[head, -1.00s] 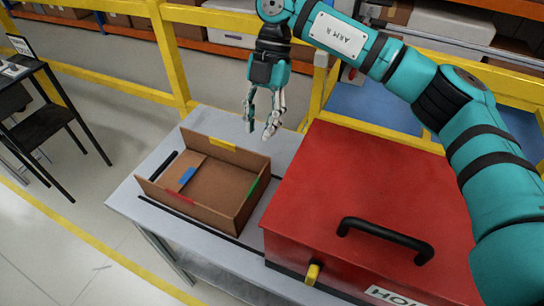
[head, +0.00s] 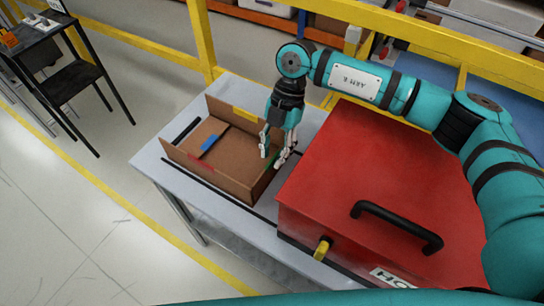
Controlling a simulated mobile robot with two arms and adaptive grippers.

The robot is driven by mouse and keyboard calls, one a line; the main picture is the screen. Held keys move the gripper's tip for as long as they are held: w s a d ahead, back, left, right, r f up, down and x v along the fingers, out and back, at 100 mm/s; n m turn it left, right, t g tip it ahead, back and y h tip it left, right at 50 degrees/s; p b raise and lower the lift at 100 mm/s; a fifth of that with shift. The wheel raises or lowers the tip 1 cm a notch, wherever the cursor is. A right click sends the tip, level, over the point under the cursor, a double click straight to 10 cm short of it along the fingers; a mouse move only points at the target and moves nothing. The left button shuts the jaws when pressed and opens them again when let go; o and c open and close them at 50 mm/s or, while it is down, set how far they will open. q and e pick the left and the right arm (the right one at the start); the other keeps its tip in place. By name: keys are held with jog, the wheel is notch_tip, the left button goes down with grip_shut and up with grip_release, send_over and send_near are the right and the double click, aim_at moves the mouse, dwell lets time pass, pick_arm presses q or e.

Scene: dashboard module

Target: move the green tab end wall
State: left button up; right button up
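The cardboard box (head: 228,153) stands on the grey table. Its green tab end wall (head: 262,186) is the right wall and looks upright; the green tab (head: 277,158) is partly hidden by my gripper. My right gripper (head: 272,161) points down at this wall with its fingers apart, one on the inner side and one near the outer side. I cannot tell whether either finger touches the wall. The blue tab wall (head: 209,142) lies folded inward at the left. The yellow tab wall (head: 246,116) and red tab wall (head: 200,168) stand up. My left gripper is out of view.
A red box with a black handle (head: 398,224) and a yellow latch (head: 322,249) stands close to the right of the cardboard box. A yellow rail (head: 350,40) runs behind the table (head: 160,150). A black side table (head: 68,80) stands far left.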

aim_at(272, 169)
jog(key=shift+x, duration=1.45)
grip_shut()
